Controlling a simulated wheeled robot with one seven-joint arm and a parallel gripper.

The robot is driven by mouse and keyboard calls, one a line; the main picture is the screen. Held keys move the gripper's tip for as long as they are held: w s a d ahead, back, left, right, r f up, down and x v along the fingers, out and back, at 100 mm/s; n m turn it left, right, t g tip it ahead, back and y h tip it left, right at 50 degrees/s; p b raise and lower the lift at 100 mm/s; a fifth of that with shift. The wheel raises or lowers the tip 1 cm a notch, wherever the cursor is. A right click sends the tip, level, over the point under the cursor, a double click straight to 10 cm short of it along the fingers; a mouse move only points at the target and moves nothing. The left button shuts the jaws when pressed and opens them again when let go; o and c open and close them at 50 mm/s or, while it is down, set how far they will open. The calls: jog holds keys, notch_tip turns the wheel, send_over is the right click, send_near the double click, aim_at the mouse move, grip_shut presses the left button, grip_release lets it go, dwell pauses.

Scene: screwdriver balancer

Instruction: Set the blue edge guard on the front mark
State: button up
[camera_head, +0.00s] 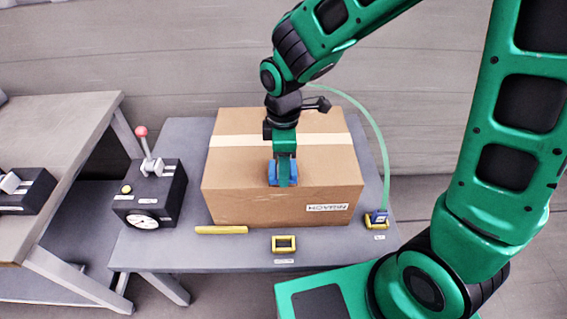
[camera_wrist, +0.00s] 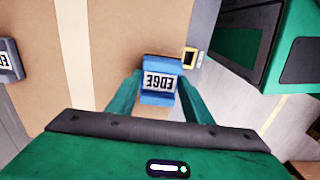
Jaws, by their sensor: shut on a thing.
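The blue edge guard (camera_head: 272,173) is between the fingers of my gripper (camera_head: 284,183), at the top front edge of the brown cardboard box (camera_head: 240,205). In the wrist view the guard (camera_wrist: 158,98) shows a white label reading EDGE, and my gripper (camera_wrist: 161,76) is shut on it from both sides. The guard lies over the box's front edge in that view; I cannot tell whether it touches the cardboard. No front mark is visible; the guard and fingers may cover it.
A yellow frame (camera_head: 284,244) and yellow bar (camera_head: 221,230) lie in front of the box on the grey table (camera_head: 190,257). A black lever unit (camera_head: 150,193) stands left. A green strap (camera_head: 385,150) runs to a blue-and-yellow buckle (camera_head: 378,217) at right.

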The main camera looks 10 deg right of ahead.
jog(key=shift+f, duration=0.3)
dwell(0.5)
jog(key=o, duration=1.3)
jog(key=shift+c, duration=0.2)
jog(key=shift+r, duration=0.1)
notch_tip(320, 180, up, 10)
jog(key=shift+r, duration=0.25)
